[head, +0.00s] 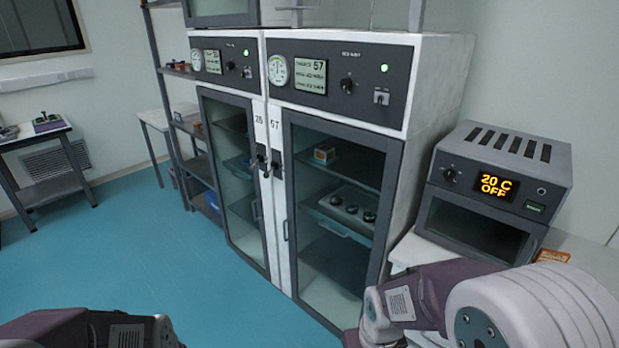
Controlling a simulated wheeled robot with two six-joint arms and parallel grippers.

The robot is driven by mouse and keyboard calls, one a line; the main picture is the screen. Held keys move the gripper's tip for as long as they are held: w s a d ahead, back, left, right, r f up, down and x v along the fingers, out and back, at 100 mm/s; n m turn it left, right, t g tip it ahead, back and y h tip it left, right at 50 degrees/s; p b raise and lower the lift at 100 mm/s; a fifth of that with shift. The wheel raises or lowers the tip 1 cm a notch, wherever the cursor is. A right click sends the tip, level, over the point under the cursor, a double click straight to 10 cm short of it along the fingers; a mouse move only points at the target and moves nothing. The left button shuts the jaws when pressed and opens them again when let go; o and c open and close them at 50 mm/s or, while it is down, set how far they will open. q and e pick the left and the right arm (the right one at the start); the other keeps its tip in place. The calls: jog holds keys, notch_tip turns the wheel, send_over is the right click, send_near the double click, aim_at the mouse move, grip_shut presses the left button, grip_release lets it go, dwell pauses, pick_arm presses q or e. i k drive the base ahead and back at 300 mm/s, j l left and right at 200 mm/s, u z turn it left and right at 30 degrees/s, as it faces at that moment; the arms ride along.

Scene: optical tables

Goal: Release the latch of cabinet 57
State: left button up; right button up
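Cabinet 57 (340,140) is the right one of two adjoining tall cabinets, with a glass door (335,215) in a dark frame that looks closed. Its panel (338,80) has a round gauge, a display reading 57, a knob, a small switch and a lit green light. A dark latch (277,164) sits on the white strip left of the door, under the label 57. A door handle (286,222) is on the door's left edge. Parts of both my arms show at the bottom left and bottom right. Neither gripper is in view.
The neighbouring cabinet (222,130) has a similar latch (261,160) close beside. An oven (495,190) reading 20 C OFF stands on a white table (415,250) at right. The blue floor (150,250) before the cabinets is clear.

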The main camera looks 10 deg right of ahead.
aim_at(266, 175)
jog(key=i+z, duration=0.15)
jog(key=i, duration=0.5)
jog(key=i+j+z, duration=0.15)
jog(key=i, duration=0.45)
jog(key=i+j+z, duration=0.15)
jog(key=i, duration=0.5)
